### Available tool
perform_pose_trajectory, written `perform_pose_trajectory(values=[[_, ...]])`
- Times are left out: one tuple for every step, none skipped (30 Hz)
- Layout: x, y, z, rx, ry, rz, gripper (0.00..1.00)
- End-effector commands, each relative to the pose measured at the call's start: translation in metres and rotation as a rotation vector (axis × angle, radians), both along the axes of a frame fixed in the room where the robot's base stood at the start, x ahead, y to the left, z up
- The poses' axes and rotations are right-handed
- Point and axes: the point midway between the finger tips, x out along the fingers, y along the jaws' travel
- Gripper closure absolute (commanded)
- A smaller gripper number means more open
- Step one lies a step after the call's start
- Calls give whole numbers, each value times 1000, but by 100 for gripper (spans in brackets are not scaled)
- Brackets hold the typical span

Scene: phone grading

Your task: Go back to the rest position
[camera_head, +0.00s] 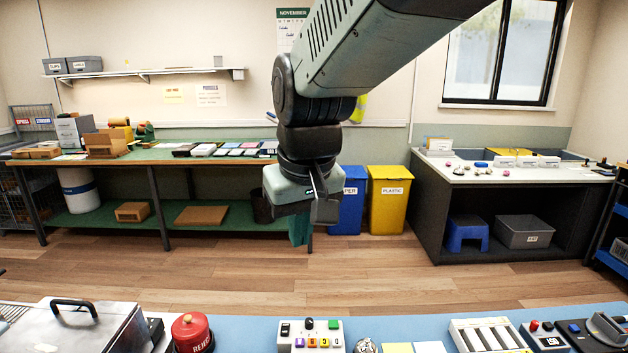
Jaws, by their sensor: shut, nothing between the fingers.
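My gripper (300,230) hangs pointing down in the middle of the head view, at the end of my arm. It is high above the floor side of the blue-topped bench (250,330) and touches nothing that I can see. Its teal fingers are closed together with nothing between them. The arm reaches in from the top right and hides part of the back wall and the calendar (292,28).
Beyond lie open floor, a green table (150,157), a yellow bin (389,200) and a right counter (500,176).

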Motion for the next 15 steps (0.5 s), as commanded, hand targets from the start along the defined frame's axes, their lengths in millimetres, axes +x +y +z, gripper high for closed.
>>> perform_pose_trajectory(values=[[-16, -22, 13, 11, -25, -46, 100], [-26, -33, 18, 16, -36, -71, 100], [-40, -47, 23, 23, -51, -105, 100], [-50, -57, 27, 28, -63, -131, 100], [-61, -66, 29, 32, -76, -156, 100], [-75, -78, 32, 38, -92, -189, 100], [-85, -86, 33, 41, -103, -212, 100], [-96, -93, 34, 45, -114, -236, 100], [-108, -102, 34, 49, -128, -265, 100], [-118, -107, 33, 52, -137, -285, 100], [-126, -112, 32, 55, -146, -304, 100], [-136, -118, 30, 58, -157, -325, 100], [-142, -121, 29, 60, -163, -340, 100], [-148, -124, 28, 61, -169, -353, 100], [-154, -127, 26, 63, -177, -367, 100]])
